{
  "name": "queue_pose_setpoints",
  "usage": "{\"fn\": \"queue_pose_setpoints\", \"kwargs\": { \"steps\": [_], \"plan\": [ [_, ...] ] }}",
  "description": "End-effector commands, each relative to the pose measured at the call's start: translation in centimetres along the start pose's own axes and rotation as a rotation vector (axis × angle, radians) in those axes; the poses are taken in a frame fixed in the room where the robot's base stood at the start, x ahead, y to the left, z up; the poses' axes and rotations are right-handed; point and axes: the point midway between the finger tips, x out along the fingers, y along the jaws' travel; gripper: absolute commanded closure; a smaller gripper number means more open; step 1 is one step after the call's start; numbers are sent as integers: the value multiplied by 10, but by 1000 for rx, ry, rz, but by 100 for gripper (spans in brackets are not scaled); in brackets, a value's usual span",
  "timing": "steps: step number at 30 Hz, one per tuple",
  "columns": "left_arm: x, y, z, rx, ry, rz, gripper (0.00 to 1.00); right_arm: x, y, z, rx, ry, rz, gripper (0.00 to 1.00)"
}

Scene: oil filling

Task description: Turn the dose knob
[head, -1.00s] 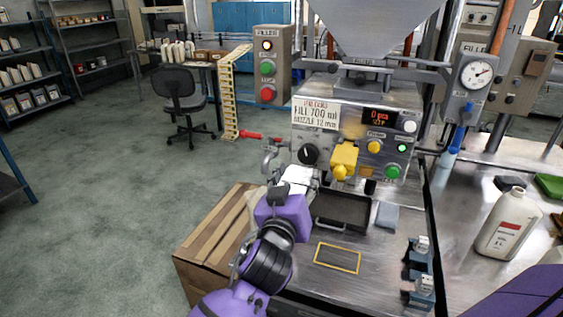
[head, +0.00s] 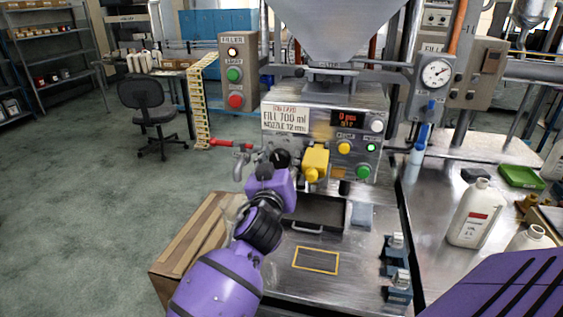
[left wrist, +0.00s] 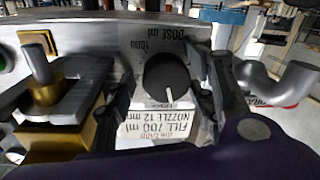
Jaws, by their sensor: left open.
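The dose knob (head: 281,157) is a round black knob with a white pointer line, on the filling machine's grey front panel, partly hidden by my gripper in the head view. In the left wrist view, the knob (left wrist: 167,77) appears upside down between the fingers. My left gripper (head: 271,165) is open in front of the knob, with one finger on each side of it. I cannot tell whether the fingers touch it. The FILL 700 ml label (left wrist: 158,127) is next to the knob. My right gripper is not in view.
A yellow valve part (head: 315,161) sticks out of the panel just right of the knob. A red-handled pipe (head: 225,143) lies to its left. Below are a dark drip tray (head: 318,228) and a yellow-outlined square (head: 316,260). White bottles (head: 474,214) stand at right.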

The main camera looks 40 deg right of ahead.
Motion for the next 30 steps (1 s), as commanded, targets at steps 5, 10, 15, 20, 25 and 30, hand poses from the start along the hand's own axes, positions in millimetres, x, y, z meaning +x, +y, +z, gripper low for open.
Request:
{"fn": "queue_pose_setpoints", "kwargs": {
  "steps": [5,10,15,20,25,30],
  "plan": [
    [0,0,0,0,0,0,62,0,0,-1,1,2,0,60],
    [0,0,0,0,0,1,84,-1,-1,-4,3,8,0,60],
    [0,1,0,3,1,2,91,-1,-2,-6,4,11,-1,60],
    [0,2,0,28,3,3,91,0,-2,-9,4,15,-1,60],
    [0,2,-1,106,9,4,92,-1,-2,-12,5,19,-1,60],
    [0,2,0,234,17,7,92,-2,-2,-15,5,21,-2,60]
  ]
}}
